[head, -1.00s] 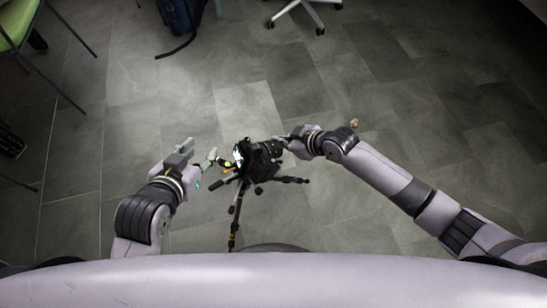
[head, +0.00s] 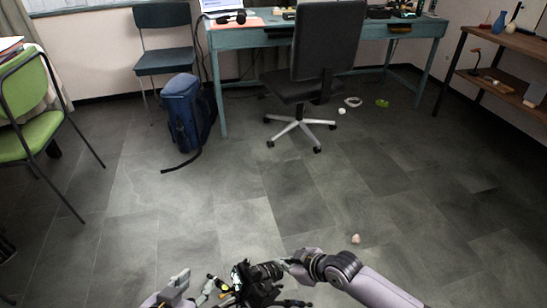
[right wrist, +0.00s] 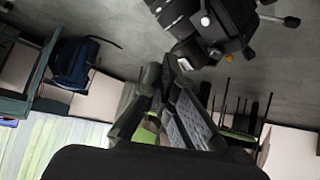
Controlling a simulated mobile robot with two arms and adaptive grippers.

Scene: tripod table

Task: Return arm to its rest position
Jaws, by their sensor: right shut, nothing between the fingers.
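A black camera on a tripod (head: 252,284) stands at the bottom middle of the head view; its legs are mostly cut off there. The camera also shows at the top of the right wrist view (right wrist: 212,22). My right gripper (head: 287,262) is beside the camera's lens end, on its right. In the right wrist view the right gripper's fingers (right wrist: 165,75) are shut with nothing between them, and their tips are close to the camera. I cannot tell whether they touch it. My left gripper (head: 180,280) is left of the tripod, at the bottom edge, and its finger opening is unclear.
A small pinkish object (head: 355,239) lies on the floor near my right arm. Further back are a blue backpack (head: 186,112), an office chair (head: 325,55), a teal desk (head: 262,38) and a green chair (head: 28,130). The middle floor is clear.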

